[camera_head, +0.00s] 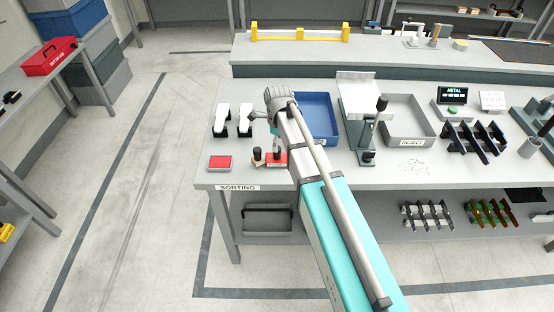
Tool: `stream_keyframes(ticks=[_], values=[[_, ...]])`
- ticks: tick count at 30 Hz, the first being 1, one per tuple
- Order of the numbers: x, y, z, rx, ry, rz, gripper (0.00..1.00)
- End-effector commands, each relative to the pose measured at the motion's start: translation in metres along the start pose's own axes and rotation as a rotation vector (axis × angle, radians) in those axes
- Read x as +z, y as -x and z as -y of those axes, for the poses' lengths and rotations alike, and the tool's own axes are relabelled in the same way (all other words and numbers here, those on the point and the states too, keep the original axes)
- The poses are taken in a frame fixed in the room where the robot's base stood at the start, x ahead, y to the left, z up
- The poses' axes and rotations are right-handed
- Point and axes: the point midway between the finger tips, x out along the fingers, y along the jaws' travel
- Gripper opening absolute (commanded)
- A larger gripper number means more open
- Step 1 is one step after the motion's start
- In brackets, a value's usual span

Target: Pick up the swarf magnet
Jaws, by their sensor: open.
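My gripper (276,146) is small in the head view, at the end of my arm near the front left of the sorting bench. It points down and is open. Just below it is a small red block (276,162) with a pale label, perhaps the swarf magnet; I cannot read the label. A dark-knobbed piece with a light base (257,157) stands close to its left. My arm and gripper partly hide this spot, and I cannot tell whether the fingers touch anything.
A red pad (220,162) lies left on the sorting bench (350,182). Two white-topped dark pieces (221,122) stand behind it. A blue tray (318,107), a grey stand (358,90) and a reject tray (411,142) are to the right. Small specks (412,166) lie before the reject tray.

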Motion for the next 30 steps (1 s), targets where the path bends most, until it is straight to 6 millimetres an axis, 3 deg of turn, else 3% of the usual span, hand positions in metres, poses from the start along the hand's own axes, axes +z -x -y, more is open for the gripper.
stream_keyframes(ticks=[8, 22, 30], values=[[0.001, -0.007, 0.000, 0.000, 0.000, 0.000, 0.84], [0.003, -0.043, -0.001, 0.000, 0.000, 0.000, 0.84], [0.003, -0.052, -0.001, 0.000, 0.000, 0.000, 0.84]])
